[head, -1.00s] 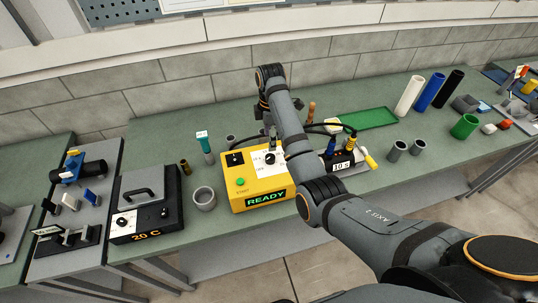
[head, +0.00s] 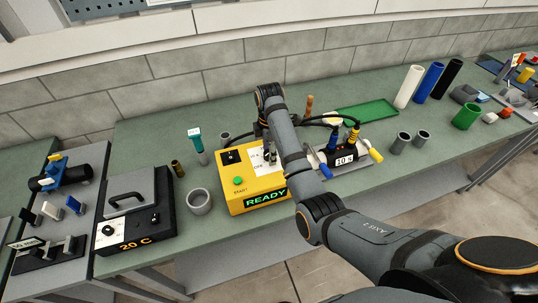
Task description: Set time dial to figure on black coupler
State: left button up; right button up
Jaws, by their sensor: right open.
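The yellow control box (head: 236,202) stands on the green bench, with a green START button (head: 238,181) and a lit READY display (head: 266,199). The time dial sits on the box's white panel (head: 257,169); my right gripper and arm largely hide it. My right gripper (head: 270,155) points down at the dial, open, with its fingertips close to it; I cannot tell whether they touch. The black coupler (head: 333,158), right of the box, bears a label (head: 346,160) reading 10 s. It sits between clamps with blue and yellow handles. My left gripper is not in view.
A grey cup (head: 199,201) and a teal-topped tool (head: 196,142) stand left of the box. A black heater unit (head: 150,238) reads 20 C. Black cables arch behind my arm.

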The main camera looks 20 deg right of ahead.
jog(key=shift+w+a, duration=0.1)
jog(key=shift+c, duration=0.6)
jog(key=c, duration=1)
jog(key=m+p, duration=0.1)
jog(key=p, duration=0.1)
jog(key=m+p, duration=0.2)
jog(key=p, duration=0.1)
jog(key=shift+r, duration=0.3)
jog(key=shift+c, duration=0.2)
jog(key=shift+m+p, duration=0.35)
jog(key=shift+m, duration=0.05)
jog(key=shift+f+m, duration=0.1)
jog(key=shift+m, duration=0.4)
jog(key=shift+f+m+p, duration=0.15)
jog(key=shift+m+p, duration=0.25)
jog(key=shift+m, duration=0.5)
jog(key=m, duration=0.4)
jog(key=shift+m, duration=0.7)
